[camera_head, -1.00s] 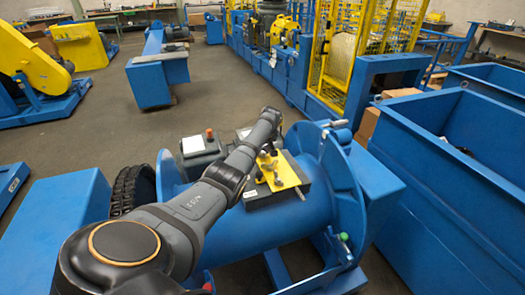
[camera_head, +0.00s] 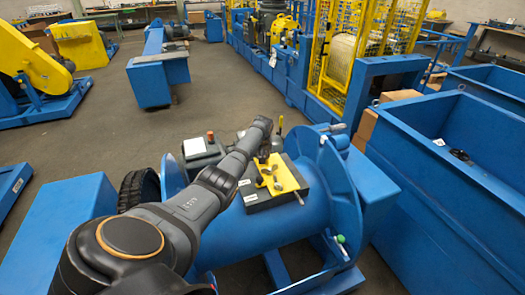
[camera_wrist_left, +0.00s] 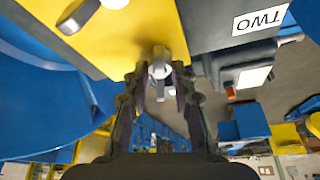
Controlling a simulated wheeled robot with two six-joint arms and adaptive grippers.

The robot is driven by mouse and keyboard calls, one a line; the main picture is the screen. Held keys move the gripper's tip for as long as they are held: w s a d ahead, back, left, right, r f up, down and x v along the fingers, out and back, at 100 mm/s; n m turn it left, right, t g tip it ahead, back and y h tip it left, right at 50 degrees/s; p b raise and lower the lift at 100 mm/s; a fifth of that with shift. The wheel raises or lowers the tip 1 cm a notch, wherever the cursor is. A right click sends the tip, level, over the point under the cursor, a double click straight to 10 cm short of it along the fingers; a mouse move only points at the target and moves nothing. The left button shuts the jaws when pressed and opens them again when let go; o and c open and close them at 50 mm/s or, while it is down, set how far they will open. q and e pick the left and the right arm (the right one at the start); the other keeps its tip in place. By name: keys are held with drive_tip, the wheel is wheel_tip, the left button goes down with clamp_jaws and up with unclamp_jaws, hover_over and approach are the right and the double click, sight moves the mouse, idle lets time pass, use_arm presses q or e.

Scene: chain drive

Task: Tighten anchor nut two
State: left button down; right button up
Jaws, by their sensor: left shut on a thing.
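The yellow plate (camera_head: 289,176) lies on a dark block on top of a blue drum-shaped frame (camera_head: 270,230). Metal wing-shaped fasteners (camera_head: 279,184) stand on the plate. My left arm reaches over the block from the lower left, and its gripper points down at the plate's far side, mostly hidden by the arm. In the left wrist view, my left gripper (camera_wrist_left: 161,78) is shut on a pale metal nut (camera_wrist_left: 160,62) at the yellow plate's edge. Another metal fastener (camera_wrist_left: 79,14) is on the plate. My right gripper is not in view.
A grey box with an orange-red knob (camera_head: 203,148) sits left of the block. The drum's round blue flange (camera_head: 342,190) rises close on the right. A large blue bin (camera_head: 440,190) stands farther right. Open floor (camera_head: 110,125) lies beyond on the left.

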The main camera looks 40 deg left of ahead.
use_arm(q)
drive_tip(key=shift+r+m+h+p, duration=0.1)
drive_tip(key=shift+m+h+p, duration=0.25)
drive_tip(key=shift+m, duration=0.65)
drive_tip(key=shift+a+m+t+h, duration=0.1)
drive_tip(key=shift+m+t+h, duration=0.15)
drive_tip(key=shift+m+t, duration=0.45)
drive_tip(key=shift+f+m+h+b, duration=0.2)
drive_tip(key=shift+m+h+b, duration=0.15)
drive_tip(key=shift+m, duration=0.75)
drive_tip(key=shift+a+f+m+h+b, duration=0.1)
drive_tip(key=shift+m+h+b, duration=0.25)
drive_tip(key=shift+m+b, duration=0.5)
drive_tip(key=m+h+b, duration=0.1)
drive_tip(key=m+b, duration=0.2)
drive_tip(key=b, duration=0.4)
drive_tip(key=m+h+b, duration=0.1)
drive_tip(key=m+b, duration=0.3)
drive_tip(key=b, duration=0.3)
drive_tip(key=shift+a+g+h+b, duration=0.15)
drive_tip(key=shift+g+h+b, duration=0.15)
drive_tip(key=shift+r+m+b, duration=0.25)
drive_tip(key=shift+m+b, duration=0.2)
drive_tip(key=shift+b, duration=0.15)
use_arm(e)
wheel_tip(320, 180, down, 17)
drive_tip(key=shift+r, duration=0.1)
